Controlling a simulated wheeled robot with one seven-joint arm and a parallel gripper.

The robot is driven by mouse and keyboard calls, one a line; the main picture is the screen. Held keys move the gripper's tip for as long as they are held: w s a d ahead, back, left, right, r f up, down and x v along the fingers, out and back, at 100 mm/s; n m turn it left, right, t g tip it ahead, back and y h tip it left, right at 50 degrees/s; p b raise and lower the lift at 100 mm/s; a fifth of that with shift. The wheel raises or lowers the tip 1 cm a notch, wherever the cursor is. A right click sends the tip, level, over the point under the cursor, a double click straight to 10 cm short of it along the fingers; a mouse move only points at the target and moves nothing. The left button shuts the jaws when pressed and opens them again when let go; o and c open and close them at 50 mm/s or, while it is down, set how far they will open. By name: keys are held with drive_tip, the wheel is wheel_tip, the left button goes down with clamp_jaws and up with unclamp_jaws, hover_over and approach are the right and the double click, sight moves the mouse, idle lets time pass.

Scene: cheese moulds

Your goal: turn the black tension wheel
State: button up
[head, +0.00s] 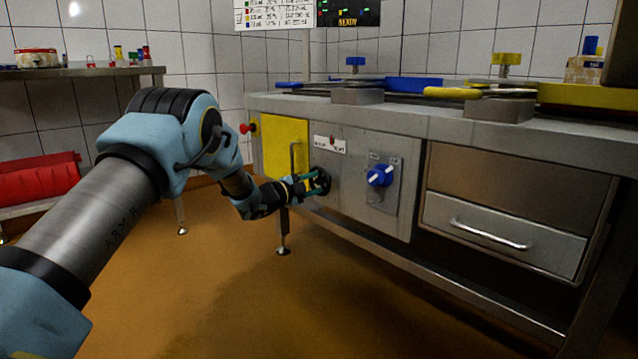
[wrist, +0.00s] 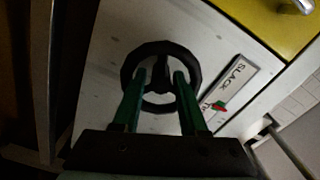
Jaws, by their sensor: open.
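The black tension wheel (wrist: 160,46) is a round rim with spokes on the pale front panel in the wrist view. In the head view the wheel (head: 322,181) is partly hidden by my gripper (head: 312,185). In the wrist view the two green fingers of my gripper (wrist: 160,78) are apart and reach to the wheel, one on each side of its middle spoke. I cannot tell whether they touch it. A label plate reading "SLACK" with a small red pointer (wrist: 219,106) sits beside the wheel.
A yellow door (head: 284,146) with a handle is left of the wheel, with a red knob (head: 245,128) beyond it. A blue rotary switch (head: 380,176) is to the right. A drawer (head: 500,230) is further right. The floor (head: 220,285) in front is clear.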

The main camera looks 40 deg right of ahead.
drive_tip(key=a+p, duration=0.3)
drive_tip(key=a, duration=0.7)
drive_tip(key=shift+w+a, duration=0.35)
